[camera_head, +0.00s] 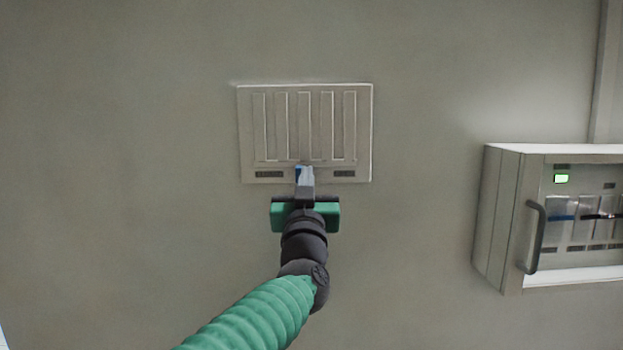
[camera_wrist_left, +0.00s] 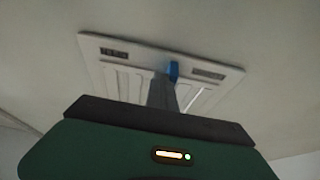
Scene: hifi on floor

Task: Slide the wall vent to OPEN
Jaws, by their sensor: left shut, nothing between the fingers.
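The wall vent (camera_head: 247,130) is a pale square plate with several upright slats on the grey wall. Two small dark labels, left (camera_head: 269,174) and right (camera_head: 344,174), sit along its lower edge; I cannot read them. A small blue slider tab (camera_head: 298,172) is between the labels, also seen in the left wrist view (camera_wrist_left: 173,70). My left gripper (camera_head: 305,174) is shut and empty, with its fingertips at the tab, overlapping it in view. I cannot tell if they touch. The wrist view shows the vent plate (camera_wrist_left: 131,61) beyond the fingers. My right gripper is not in view.
A grey wall cabinet (camera_head: 497,220) with a dark handle (camera_head: 536,237), a green light (camera_head: 561,179) and switches stands out from the wall at the right. A vertical conduit (camera_head: 604,75) runs above it. The wall left of the vent is bare.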

